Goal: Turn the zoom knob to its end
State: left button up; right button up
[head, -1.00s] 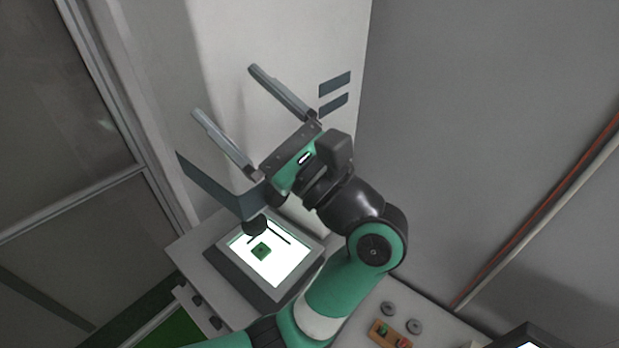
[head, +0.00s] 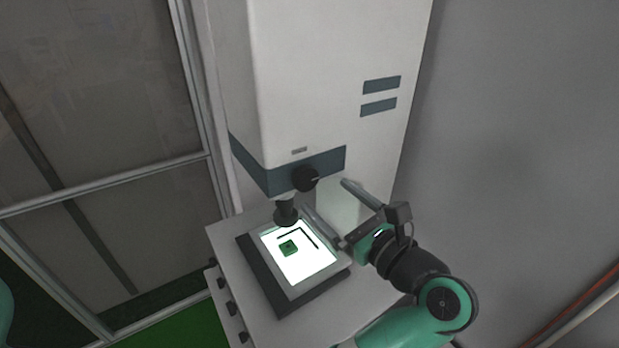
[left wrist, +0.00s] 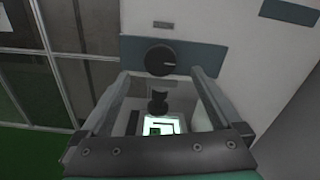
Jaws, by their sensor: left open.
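The zoom knob (head: 306,179) is a black round dial on the blue-grey band of the white machine. In the left wrist view the knob (left wrist: 159,60) faces me, with a pale mark toward its right side. My left gripper (head: 325,195) is open and empty, in front of the machine and to the lower right of the knob. In the left wrist view its fingers lie wide apart, with the knob between and slightly beyond the fingertips, touching neither. My right gripper is not in view.
A black lens (head: 286,211) hangs below the knob over a bright lit stage (head: 322,262). A small green part (head: 288,248) and a dark angle bracket (head: 314,237) lie on the stage. A glass partition (head: 110,110) stands at left and a grey wall (head: 520,150) at right.

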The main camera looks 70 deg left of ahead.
aim_at(308, 179)
pick_arm(q)
jog(key=a, duration=0.2)
jog(key=s+a+p, duration=0.1)
jog(key=a, duration=0.4)
jog(key=shift+s+a+p, duration=0.15)
jog(key=shift+a+p, duration=0.05)
jog(key=shift+p, duration=0.1)
jog(key=c, duration=1.4)
